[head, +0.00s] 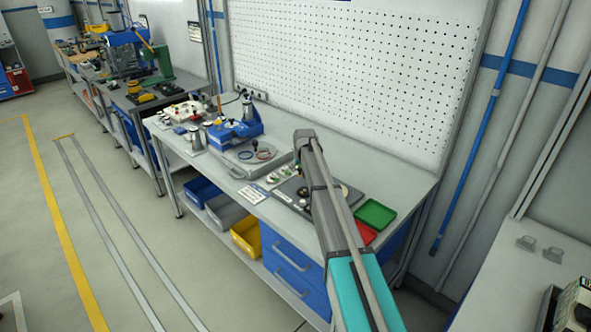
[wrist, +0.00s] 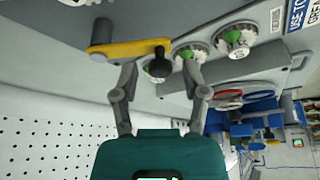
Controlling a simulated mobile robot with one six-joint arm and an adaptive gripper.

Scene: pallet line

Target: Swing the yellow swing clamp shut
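The yellow swing clamp (wrist: 130,48) shows in the wrist view as a flat yellow arm. Its left end sits at a dark grey cylindrical post, and a black knob is at its right end. My gripper (wrist: 159,70) is open, with one finger on each side of the black knob in the picture. I cannot tell whether either finger touches the clamp. In the head view my arm covers this part of the bench, and I cannot make out the clamp or the gripper there.
Round gear-like parts with green centres (wrist: 235,39) sit right of the clamp in the wrist view. In the head view, a green tray (head: 375,214) and red tray (head: 365,233) lie right of my arm. A blue fixture (head: 235,131) stands farther left on the bench.

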